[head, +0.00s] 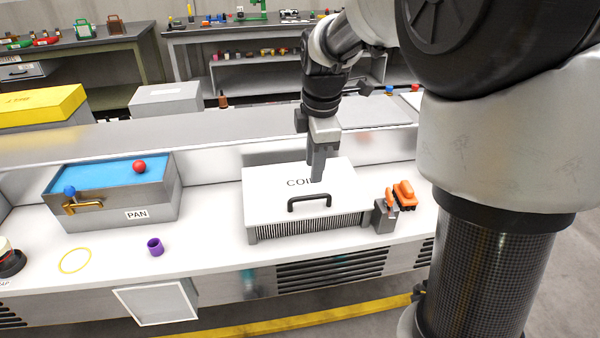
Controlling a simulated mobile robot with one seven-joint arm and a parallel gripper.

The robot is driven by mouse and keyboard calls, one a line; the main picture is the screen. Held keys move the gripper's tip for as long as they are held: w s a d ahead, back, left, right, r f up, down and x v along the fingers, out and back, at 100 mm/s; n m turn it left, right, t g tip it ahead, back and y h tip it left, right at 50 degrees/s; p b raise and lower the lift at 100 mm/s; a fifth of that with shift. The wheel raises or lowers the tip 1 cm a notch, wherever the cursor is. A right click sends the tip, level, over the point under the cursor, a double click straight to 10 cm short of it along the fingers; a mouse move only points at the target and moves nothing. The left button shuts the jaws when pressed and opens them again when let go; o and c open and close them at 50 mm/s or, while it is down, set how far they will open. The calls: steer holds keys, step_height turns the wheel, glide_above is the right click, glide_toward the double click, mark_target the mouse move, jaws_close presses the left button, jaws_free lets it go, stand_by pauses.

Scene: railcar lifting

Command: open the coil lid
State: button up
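The coil lid (268,189) is a flat white plate marked with "COIL", partly covered by my gripper. It lies level on a grey finned box (300,230), so it looks closed. A black bar handle (309,200) stands on the lid's front edge. My gripper (317,178) points down over the lid, behind the handle and a little to its right. It is apart from the handle. The fingers look narrow and close together from this side; whether they are open, and whether they touch the lid, I cannot tell.
An orange and grey device (389,207) stands close to the box's right side. A pan (160,198) of blue liquid with a red ball (139,166) and a brass tap (82,207) stands left. The counter between pan and box is clear.

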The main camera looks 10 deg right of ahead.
mark_target(311, 196)
steer(key=f, duration=0.3)
steer(key=w+f+b, duration=0.1)
steer(key=f, duration=0.2)
steer(key=w+f, duration=0.1)
steer(key=f, duration=0.2)
steer(key=shift+f+b, duration=0.25)
steer(key=shift+b, duration=0.05)
steer(key=shift+c, duration=0.4)
jaws_close()
